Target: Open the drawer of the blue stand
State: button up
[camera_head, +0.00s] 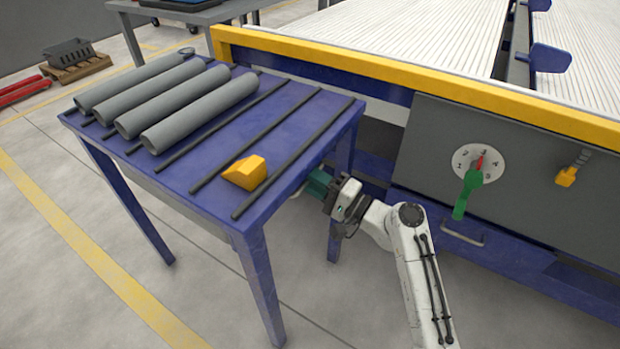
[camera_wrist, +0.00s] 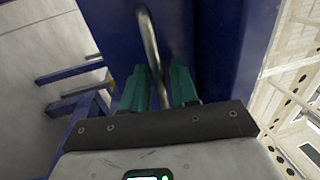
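The blue stand (camera_head: 215,135) is a table with a blue top and legs in the head view. Its drawer front is not clearly visible there. A curved metal handle (camera_wrist: 150,40) on a blue surface (camera_wrist: 115,25) shows in the wrist view. My gripper (camera_head: 312,188) is at the stand's right side, just below the top's edge. In the wrist view its green fingers (camera_wrist: 160,85) are apart, with the handle running between them. I cannot tell whether either finger touches the handle.
Several grey pipes (camera_head: 200,110) and a yellow block (camera_head: 245,172) lie on the stand, among dark bars. A machine with a yellow rail (camera_head: 420,85), a green-handled dial (camera_head: 467,190) and a grey panel (camera_head: 515,190) stands close on the right. Floor is free at front left.

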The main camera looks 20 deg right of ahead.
jog(key=shift+c, duration=0.2)
grip_shut()
jog(key=shift+s+d, duration=0.1)
